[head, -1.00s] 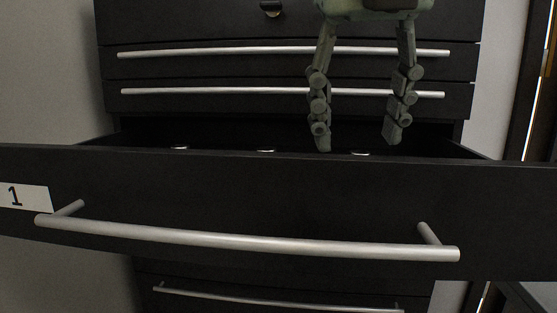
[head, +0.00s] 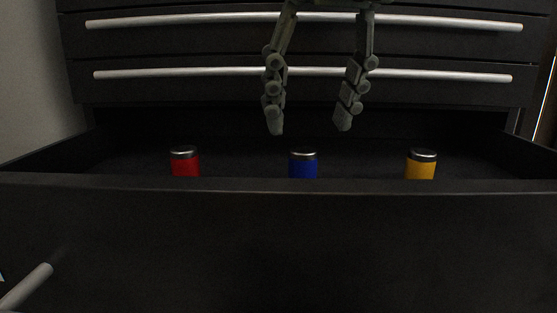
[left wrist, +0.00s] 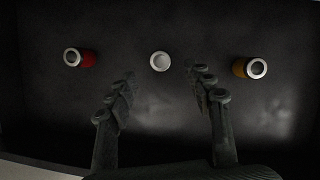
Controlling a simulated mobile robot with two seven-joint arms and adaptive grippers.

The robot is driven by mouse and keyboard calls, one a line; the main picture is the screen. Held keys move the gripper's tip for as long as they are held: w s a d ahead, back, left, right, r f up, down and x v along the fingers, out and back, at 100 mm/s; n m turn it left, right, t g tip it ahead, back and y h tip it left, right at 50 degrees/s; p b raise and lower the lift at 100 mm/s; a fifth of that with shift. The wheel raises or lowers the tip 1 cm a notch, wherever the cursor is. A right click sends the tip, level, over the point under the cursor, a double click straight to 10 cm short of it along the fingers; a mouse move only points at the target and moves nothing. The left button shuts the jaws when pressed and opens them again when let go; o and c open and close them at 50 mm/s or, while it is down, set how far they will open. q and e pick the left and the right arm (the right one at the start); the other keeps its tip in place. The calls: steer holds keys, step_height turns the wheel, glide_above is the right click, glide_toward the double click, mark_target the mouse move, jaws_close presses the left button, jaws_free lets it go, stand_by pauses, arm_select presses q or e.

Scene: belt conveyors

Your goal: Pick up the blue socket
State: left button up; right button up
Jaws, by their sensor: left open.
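The blue socket (head: 303,166) stands in the open drawer, in the middle of a row of three, with a silver top. The drawer's front wall hides its lower part. In the left wrist view its round pale top (left wrist: 160,62) shows ahead of and between my fingertips. My left gripper (head: 308,128) is open and empty, fingers pointing down, above the drawer near the blue socket. It also shows in the left wrist view (left wrist: 160,85). My right gripper is in neither view.
A red socket (head: 185,164) stands to the left and a yellow socket (head: 421,166) to the right. The drawer front (head: 280,240) is a high near wall. Shut drawers with silver handles (head: 440,75) rise behind. The drawer floor between sockets looks clear.

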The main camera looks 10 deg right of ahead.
mark_target(304, 151)
arm_select(q)
steer(key=p+x, duration=0.1)
steer(key=x, duration=0.6)
steer(key=shift+f, duration=0.3)
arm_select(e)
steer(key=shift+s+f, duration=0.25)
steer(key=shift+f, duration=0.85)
arm_select(q)
steer(key=shift+c, duration=0.5)
jaws_close()
steer(key=shift+r, duration=0.1)
